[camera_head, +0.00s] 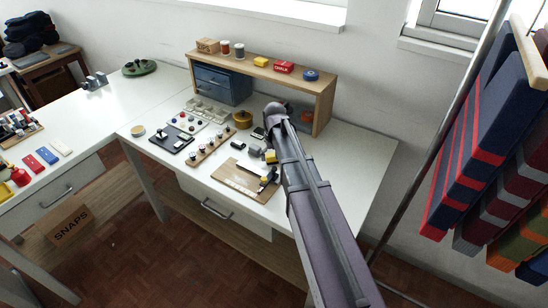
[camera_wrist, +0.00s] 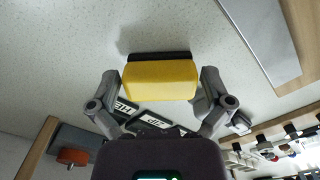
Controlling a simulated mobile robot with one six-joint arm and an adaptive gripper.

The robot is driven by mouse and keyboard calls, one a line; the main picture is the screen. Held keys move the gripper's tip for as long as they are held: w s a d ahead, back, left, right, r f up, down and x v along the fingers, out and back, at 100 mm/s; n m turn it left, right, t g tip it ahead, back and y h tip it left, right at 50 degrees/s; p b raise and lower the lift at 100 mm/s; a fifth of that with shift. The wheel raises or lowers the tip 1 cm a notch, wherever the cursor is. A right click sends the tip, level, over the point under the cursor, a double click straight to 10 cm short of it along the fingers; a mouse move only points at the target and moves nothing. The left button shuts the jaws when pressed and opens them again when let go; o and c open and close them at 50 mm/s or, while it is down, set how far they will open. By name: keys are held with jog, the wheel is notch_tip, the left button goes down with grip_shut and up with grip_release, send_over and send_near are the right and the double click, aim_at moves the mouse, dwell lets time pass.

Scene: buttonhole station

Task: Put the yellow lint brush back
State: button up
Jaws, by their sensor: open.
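The yellow lint brush (camera_wrist: 160,78), a yellow block with a black edge along its far side, lies on the pale table top in the wrist view. In the head view it is the small yellow patch (camera_head: 270,156) beside my gripper (camera_head: 262,152), partly hidden by my arm. In the wrist view my gripper (camera_wrist: 160,88) is open, with one finger at each side of the brush. A narrow gap seems to show at both sides; contact is hard to tell.
Dark labelled plates (camera_wrist: 150,122) lie behind the brush. A wooden board with a metal strip (camera_head: 245,180) is in front, a tool rack (camera_head: 208,152) to the left. A wooden shelf (camera_head: 270,72) with a blue drawer box (camera_head: 222,85) stands at the back.

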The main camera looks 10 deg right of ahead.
jog(key=shift+r, duration=0.2)
notch_tip(320, 180, up, 12)
jog(key=p, duration=1.2)
dwell(0.8)
jog(key=s, duration=1.8)
jog(key=shift+s+a, duration=0.15)
jog(key=shift+s, duration=0.2)
